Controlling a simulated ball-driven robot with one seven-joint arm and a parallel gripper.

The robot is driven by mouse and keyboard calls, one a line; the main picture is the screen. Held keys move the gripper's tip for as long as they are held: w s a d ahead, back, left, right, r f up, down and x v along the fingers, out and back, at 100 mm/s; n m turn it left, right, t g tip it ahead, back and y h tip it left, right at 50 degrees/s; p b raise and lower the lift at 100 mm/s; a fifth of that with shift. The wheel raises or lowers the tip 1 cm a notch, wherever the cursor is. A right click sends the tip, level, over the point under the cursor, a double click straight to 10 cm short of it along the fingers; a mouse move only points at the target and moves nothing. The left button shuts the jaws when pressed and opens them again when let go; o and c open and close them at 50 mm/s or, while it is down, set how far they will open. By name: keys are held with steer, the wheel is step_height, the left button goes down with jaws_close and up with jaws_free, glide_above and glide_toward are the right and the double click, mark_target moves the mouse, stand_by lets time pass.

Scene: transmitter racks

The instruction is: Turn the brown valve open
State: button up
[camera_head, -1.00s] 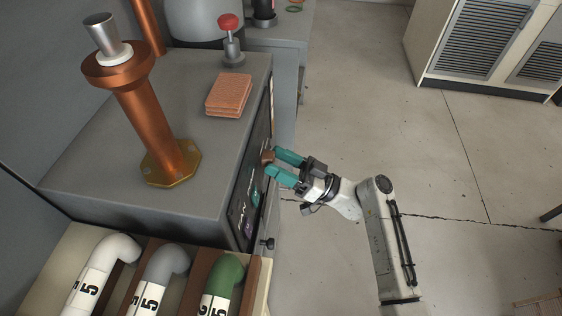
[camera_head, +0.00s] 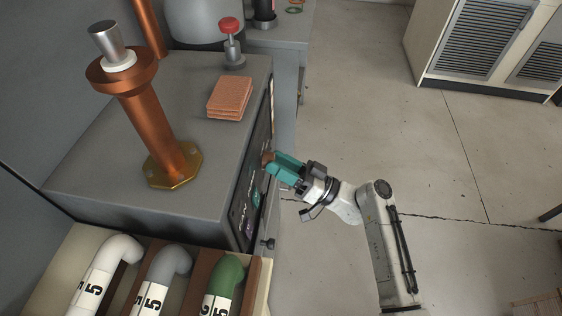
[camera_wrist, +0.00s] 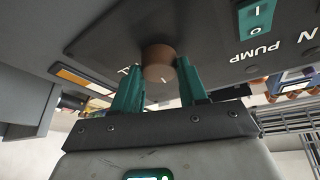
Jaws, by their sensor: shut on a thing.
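The brown valve (camera_wrist: 158,62) is a small round knob on the dark front panel of the grey cabinet. It shows between my teal fingertips in the wrist view, with a pale mark on its face. In the head view only a bit of the brown valve (camera_head: 267,157) shows past the fingers. My gripper (camera_head: 279,164) reaches the panel from the right and is shut on the valve, one finger on each side. In the wrist view my gripper (camera_wrist: 158,85) covers part of the panel lettering.
A teal PUMP switch (camera_wrist: 256,20) sits beside the valve on the panel. A small black knob (camera_head: 268,243) sticks out below. A copper column (camera_head: 150,120), a stack of orange-brown plates (camera_head: 229,98) and a red-topped part (camera_head: 231,45) stand on the cabinet.

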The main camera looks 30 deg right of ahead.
steer(key=m+h+p, duration=0.1)
steer(key=m+p, duration=0.1)
steer(key=m, duration=0.1)
steer(key=r+m+h+p, duration=0.1)
steer(key=m+h+p, duration=0.1)
steer(key=m+p, duration=0.1)
steer(key=m+h+p, duration=0.2)
steer(key=m+p, duration=0.1)
steer(key=m, duration=0.2)
steer(key=shift+s+r, duration=0.1)
steer(key=shift+r, duration=0.05)
steer(key=m+p, duration=0.2)
steer(key=p, duration=0.1)
steer(key=m+g+h+p, duration=0.1)
steer(key=m+p, duration=0.1)
steer(key=p, duration=0.1)
steer(key=shift+r+g, duration=0.1)
steer(key=shift+g, duration=0.2)
steer(key=shift+m+g+p, duration=0.4)
steer(key=shift+m+p, duration=0.6)
steer(key=shift+p, duration=0.15)
steer(key=shift+f, duration=0.3)
steer(key=o, duration=1)
steer(key=shift+o, duration=0.2)
steer(key=shift+s, duration=0.1)
steer(key=b+v, duration=0.1)
steer(key=v, duration=0.9)
steer(key=shift+s+d+r, duration=0.15)
steer(key=shift+s, duration=0.05)
